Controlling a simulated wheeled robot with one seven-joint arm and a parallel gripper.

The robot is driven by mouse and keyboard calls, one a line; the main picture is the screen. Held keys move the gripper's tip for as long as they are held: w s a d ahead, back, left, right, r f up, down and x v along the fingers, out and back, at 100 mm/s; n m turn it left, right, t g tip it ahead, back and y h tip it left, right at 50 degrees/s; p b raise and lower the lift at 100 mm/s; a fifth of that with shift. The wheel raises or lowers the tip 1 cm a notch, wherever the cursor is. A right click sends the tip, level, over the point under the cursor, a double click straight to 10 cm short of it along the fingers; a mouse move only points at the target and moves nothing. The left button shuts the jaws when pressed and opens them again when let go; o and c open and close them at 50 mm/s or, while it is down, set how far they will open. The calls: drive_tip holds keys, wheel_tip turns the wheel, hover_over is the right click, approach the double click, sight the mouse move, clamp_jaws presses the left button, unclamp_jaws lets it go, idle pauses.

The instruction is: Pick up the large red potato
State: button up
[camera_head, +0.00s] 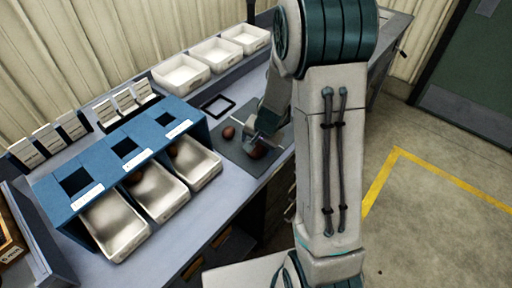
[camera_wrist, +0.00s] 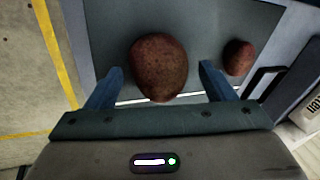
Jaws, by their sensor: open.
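The large red potato (camera_wrist: 158,67) lies on a dark grey mat (camera_wrist: 110,20) in the wrist view. My gripper (camera_wrist: 162,78) is open, with one blue finger on each side of this potato and a gap between each finger and its skin. In the head view the large potato (camera_head: 258,151) is partly hidden by my gripper (camera_head: 256,140). A smaller red potato (camera_wrist: 238,57) lies on the mat just outside the right finger; it also shows in the head view (camera_head: 228,132), to the left of my gripper.
A blue grader box (camera_head: 121,146) with three square openings stands left of the mat, metal trays (camera_head: 118,224) in front of it. White bins (camera_head: 181,74) line the back. A black frame (camera_head: 217,105) lies behind the mat. My arm hides the table's right part.

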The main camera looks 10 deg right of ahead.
drive_tip(key=shift+f, duration=0.1)
drive_tip(key=c, duration=1.2)
